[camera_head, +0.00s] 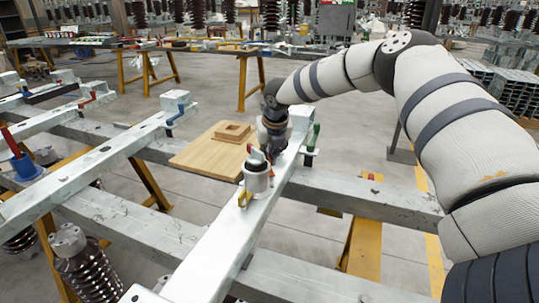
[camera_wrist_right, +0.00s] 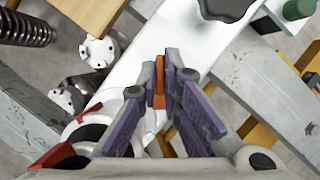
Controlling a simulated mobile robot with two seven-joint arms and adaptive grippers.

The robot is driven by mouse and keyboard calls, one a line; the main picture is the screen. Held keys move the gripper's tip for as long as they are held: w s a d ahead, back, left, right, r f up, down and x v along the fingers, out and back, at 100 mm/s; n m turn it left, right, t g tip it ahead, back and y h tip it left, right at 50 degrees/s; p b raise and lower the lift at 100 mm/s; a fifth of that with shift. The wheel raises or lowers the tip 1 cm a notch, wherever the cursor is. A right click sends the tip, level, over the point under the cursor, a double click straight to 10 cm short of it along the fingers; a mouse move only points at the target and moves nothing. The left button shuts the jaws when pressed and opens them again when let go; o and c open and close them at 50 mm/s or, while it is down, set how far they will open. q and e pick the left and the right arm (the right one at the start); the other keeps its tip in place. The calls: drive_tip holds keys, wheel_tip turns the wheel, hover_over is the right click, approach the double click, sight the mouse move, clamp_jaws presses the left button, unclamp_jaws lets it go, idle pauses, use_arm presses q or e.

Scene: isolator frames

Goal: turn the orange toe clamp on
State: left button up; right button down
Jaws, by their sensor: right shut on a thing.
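The orange toe clamp shows in the right wrist view as an orange handle (camera_wrist_right: 159,82), upright between the fingertips of my right gripper (camera_wrist_right: 160,72). The purple-padded fingers are shut on it, over the white beam (camera_wrist_right: 145,45). In the head view my right gripper (camera_head: 270,148) points down at the pale beam (camera_head: 225,240), just behind a white cylinder (camera_head: 257,178). The orange clamp cannot be made out there; the gripper and cylinder hide that spot. My left gripper is in neither view.
A red handle (camera_wrist_right: 55,157) is close to the gripper in the wrist view. A green-handled clamp (camera_head: 313,137) stands right of the beam, and a yellow piece (camera_head: 244,198) sits below the cylinder. A wooden board (camera_head: 205,158) lies to the left. Ribbed insulators (camera_head: 88,272) stand at lower left.

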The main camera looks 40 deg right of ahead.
idle(0.5)
drive_tip(key=c, duration=1.8)
unclamp_jaws()
drive_tip(key=shift+o, duration=0.2)
drive_tip(key=shift+r, duration=0.1)
drive_tip(key=v, duration=1.2)
drive_tip(key=shift+s+a, duration=0.1)
